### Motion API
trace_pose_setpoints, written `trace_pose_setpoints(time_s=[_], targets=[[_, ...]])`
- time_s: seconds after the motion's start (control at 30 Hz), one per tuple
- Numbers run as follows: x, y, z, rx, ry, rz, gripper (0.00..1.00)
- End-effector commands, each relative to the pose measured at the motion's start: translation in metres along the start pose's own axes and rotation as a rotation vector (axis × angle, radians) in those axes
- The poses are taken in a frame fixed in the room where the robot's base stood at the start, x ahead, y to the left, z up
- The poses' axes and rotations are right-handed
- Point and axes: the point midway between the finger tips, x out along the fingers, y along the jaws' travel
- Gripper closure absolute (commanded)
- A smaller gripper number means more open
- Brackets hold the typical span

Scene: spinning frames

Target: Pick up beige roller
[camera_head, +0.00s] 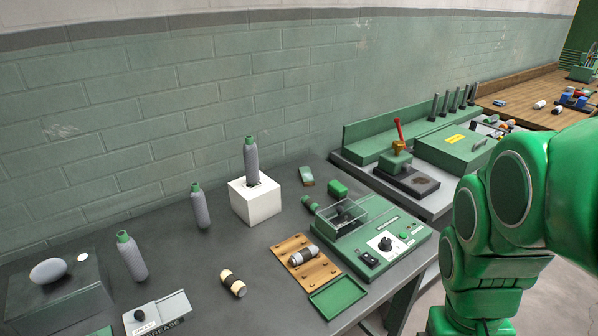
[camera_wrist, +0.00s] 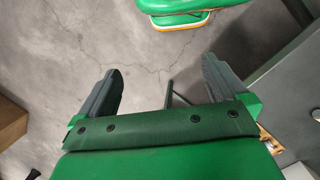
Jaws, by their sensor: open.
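The beige roller (camera_head: 233,282) is a short cylinder with a dark band, lying on the front part of the grey table (camera_head: 215,251) in the head view. It lies left of a wooden board and apart from other things. My gripper (camera_wrist: 160,88) shows in the wrist view with its two dark fingers spread wide and nothing between them. It is over bare concrete floor, away from the roller. In the head view my green arm is at the right, and the gripper itself is not visible there.
A wooden board (camera_head: 291,272) holds a grey roller (camera_head: 303,255). A green tray (camera_head: 338,296) and a green control machine (camera_head: 375,233) stand right of it. Grey bottles (camera_head: 201,206) and a white block (camera_head: 254,205) stand behind. A grease box (camera_head: 157,314) is at front left.

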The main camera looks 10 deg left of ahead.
Motion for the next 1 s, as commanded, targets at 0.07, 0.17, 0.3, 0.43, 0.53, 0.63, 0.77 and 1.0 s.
trace_pose_setpoints(time_s=[0.07,0.17,0.3,0.43,0.53,0.63,0.77,1.0], targets=[[0.0,0.012,-0.011,-0.014,-0.028,0.042,0.0],[0.0,0.025,-0.024,-0.033,-0.06,0.095,0.0],[-0.004,0.034,-0.048,-0.112,-0.086,0.179,0.0],[-0.011,0.03,-0.076,-0.224,-0.097,0.262,0.0],[-0.014,0.023,-0.097,-0.316,-0.11,0.327,0.0],[-0.019,0.013,-0.119,-0.406,-0.118,0.394,0.0],[-0.025,-0.004,-0.148,-0.529,-0.13,0.485,0.0],[-0.032,-0.052,-0.196,-0.764,-0.154,0.656,0.0]])
